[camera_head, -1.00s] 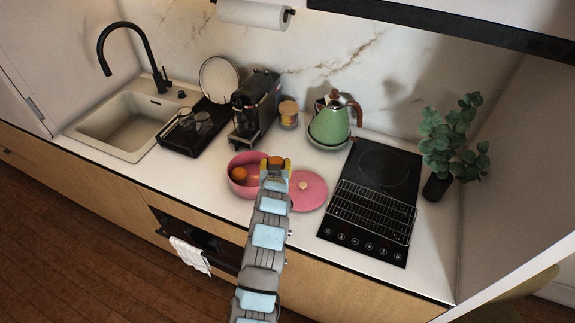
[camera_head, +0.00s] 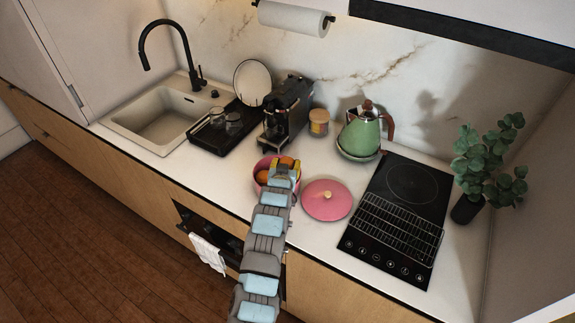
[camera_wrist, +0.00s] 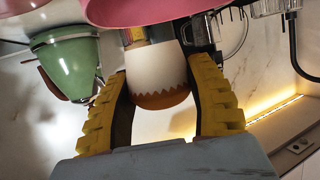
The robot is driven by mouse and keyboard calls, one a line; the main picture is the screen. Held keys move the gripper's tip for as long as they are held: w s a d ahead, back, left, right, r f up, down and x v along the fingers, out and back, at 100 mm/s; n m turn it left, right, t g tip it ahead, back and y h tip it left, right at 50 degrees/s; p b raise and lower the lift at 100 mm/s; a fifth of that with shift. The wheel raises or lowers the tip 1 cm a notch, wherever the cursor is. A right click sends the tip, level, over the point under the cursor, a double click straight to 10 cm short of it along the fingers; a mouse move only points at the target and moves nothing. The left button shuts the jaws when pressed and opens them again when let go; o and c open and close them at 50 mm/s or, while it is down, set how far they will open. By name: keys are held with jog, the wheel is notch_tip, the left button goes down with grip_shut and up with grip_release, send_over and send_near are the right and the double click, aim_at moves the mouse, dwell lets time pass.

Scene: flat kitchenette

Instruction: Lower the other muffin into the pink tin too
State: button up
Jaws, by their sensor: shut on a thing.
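The pink tin (camera_head: 257,185) stands on the counter near its front edge. One orange-brown muffin (camera_head: 263,177) is inside it, on the left. My gripper (camera_head: 284,166) is over the tin's right part, shut on the other muffin (camera_head: 287,161). In the wrist view, which is upside down, that muffin (camera_wrist: 160,80) sits upright between my yellow fingers, with a white zigzag-edged wrapper and a brown top. Pink surfaces fill the top of that view; I cannot tell how far the muffin is below the tin's rim. My arm hides the tin's front right.
The pink lid (camera_head: 327,200) lies flat to the right of the tin. Behind are a coffee machine (camera_head: 289,108), a jar (camera_head: 319,122) and a green kettle (camera_head: 361,132). A black hob with a wire rack (camera_head: 400,227) is to the right.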

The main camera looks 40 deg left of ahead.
jog(key=shift+f, duration=0.2)
dwell(0.4)
jog(key=shift+f+b, duration=1.45)
jog(key=shift+f, duration=0.95)
jog(key=o, duration=1.2)
jog(key=shift+f, duration=0.1)
jog(key=v, duration=1.2)
